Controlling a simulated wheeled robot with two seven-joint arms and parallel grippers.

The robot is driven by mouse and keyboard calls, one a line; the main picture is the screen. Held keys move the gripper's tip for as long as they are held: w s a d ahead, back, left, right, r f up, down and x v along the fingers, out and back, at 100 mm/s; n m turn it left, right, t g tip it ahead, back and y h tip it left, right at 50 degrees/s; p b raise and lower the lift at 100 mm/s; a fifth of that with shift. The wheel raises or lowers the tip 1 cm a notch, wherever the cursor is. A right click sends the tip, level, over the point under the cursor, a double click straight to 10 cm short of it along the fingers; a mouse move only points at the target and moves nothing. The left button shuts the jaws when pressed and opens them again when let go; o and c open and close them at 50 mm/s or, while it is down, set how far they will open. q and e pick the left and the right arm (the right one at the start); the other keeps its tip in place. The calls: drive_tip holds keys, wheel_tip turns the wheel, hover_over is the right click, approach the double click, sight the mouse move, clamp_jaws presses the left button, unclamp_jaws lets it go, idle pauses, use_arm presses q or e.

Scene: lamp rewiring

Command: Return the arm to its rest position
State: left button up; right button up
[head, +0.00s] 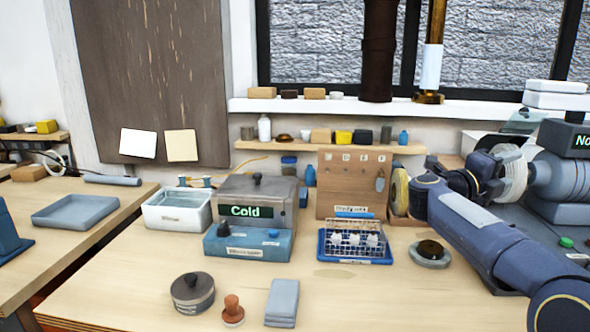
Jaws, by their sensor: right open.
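My right arm comes in from the lower right and reaches over the right part of the bench (140,290). Its blue link slants up to the left, and its dark wrist bends back to the right. My right gripper (484,174) is raised above the bench in front of the grey machine. Its jaws are open, and I see nothing held in them. The fingertips are small and partly lost against the pale and grey parts behind. My left gripper is not in view.
A "Cold" box (258,195), a wire rack (355,238) and a round disc (430,252) stand left of my arm. A grey machine (568,175) stands close at the right. A lidded pot (192,292), stamp (233,310) and grey block (282,302) sit in front.

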drive_tip(key=s+a+f+n+t+y, duration=0.5)
drive_tip(key=a+n+y, duration=0.3)
drive_tip(key=n+y, duration=0.3)
drive_tip(key=s+a+f+n+t+y, duration=0.3)
drive_tip(key=s+a+n+t+y, duration=0.35)
drive_tip(key=n, duration=0.75)
drive_tip(key=s+a+f+n+g+y, duration=0.2)
drive_tip(key=s+a+f+n+g, duration=0.15)
drive_tip(key=s+f, duration=0.4)
drive_tip(key=s+a+f+n+g+y, duration=0.1)
drive_tip(key=s+a+f+n+g, duration=0.1)
drive_tip(key=s+f+g, duration=0.45)
drive_tip(key=s+a+f+n+g+y, duration=0.2)
drive_tip(key=s+a+f, duration=0.1)
drive_tip(key=s+f, duration=0.6)
wheel_tip(320, 180, up, 15)
drive_tip(key=p, duration=1.3)
drive_tip(key=shift+s+d, duration=0.15)
drive_tip(key=shift+s, duration=0.3)
drive_tip(key=shift+f, duration=0.15)
